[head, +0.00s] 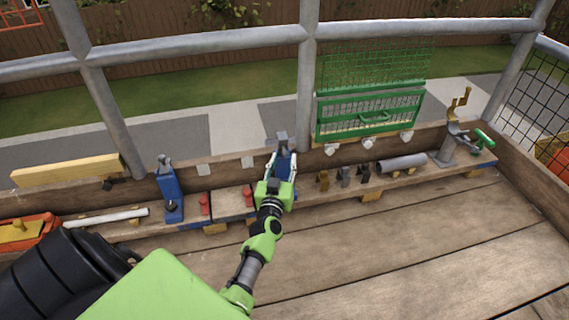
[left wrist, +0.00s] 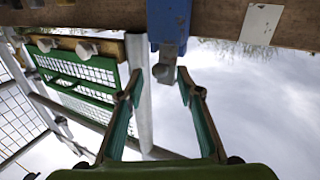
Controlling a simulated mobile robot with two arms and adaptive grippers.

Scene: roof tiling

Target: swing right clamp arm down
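The right clamp (head: 283,148) is a blue block with a grey arm, standing at the plank wall in the middle of the head view. In the left wrist view its blue body (left wrist: 168,22) is at the top, with the grey clamp arm (left wrist: 166,62) sticking out from it. My left gripper (head: 282,166) is at this clamp and partly hides it. In the left wrist view the left gripper (left wrist: 160,88) is open, its fingers on either side of the grey arm's end. Contact cannot be told. The left clamp (head: 170,190) is a similar blue block. My right gripper is not in view.
Red blocks (head: 204,204), a white tube (head: 106,217) and a grey pipe (head: 402,163) lie along the ledge. A grey post (head: 308,80) rises close to the right clamp. The plank deck (head: 420,245) is clear.

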